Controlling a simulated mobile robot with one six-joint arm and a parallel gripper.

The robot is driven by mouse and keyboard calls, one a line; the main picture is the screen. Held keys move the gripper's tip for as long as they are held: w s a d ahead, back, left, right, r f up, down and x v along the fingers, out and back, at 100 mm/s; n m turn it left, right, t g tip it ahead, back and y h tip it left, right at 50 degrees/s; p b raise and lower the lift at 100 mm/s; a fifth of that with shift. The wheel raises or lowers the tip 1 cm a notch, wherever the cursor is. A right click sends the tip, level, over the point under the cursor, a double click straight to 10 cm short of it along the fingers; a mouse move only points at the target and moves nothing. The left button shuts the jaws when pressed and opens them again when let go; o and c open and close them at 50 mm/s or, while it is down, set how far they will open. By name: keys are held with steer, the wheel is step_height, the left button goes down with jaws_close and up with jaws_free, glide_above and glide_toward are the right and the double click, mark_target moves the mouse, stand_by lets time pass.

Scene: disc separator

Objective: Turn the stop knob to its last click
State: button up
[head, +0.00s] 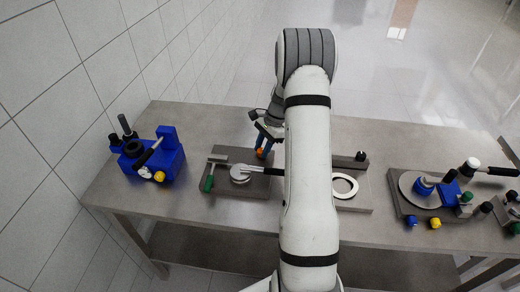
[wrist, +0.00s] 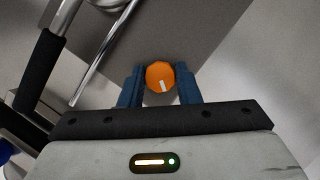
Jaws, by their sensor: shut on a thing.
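The stop knob is a round orange knob (wrist: 160,77) with a white pointer mark. In the wrist view it sits between the two blue fingers of my gripper (wrist: 160,88), which are shut on it. The white mark points down and slightly right in that view. In the head view the orange knob (head: 261,153) shows small under my gripper (head: 265,143), at the back edge of a grey base plate (head: 230,200). My arm hides the part of the station to the right of the knob.
A round metal disc with a black-handled lever (head: 240,172) and a green-handled part (head: 209,184) are in front of the knob. A blue device (head: 150,158) stands at the left. A white ring (head: 345,186) and another disc fixture (head: 420,190) are to the right. Bare table (head: 190,125) lies behind.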

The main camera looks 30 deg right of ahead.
steer(key=n, duration=0.1)
steer(key=n+g, duration=0.1)
steer(key=n+b, duration=0.1)
steer(key=n, duration=0.1)
steer(key=shift+w+d+r+h, duration=0.1)
steer(key=shift+w+d+h, duration=0.1)
steer(key=shift+w+h, duration=0.1)
steer(key=shift+r+n+g+h+b, duration=0.1)
steer(key=shift+n+g+h+b, duration=0.35)
steer(key=shift+n, duration=0.95)
steer(key=shift+w, duration=0.1)
steer(key=o, duration=0.9)
steer(key=shift+o, duration=0.4)
steer(key=shift+a+g, duration=0.1)
steer(key=shift+g, duration=0.15)
steer(key=b+v, duration=0.1)
steer(key=v, duration=0.6)
steer(key=shift+d+r, duration=0.25)
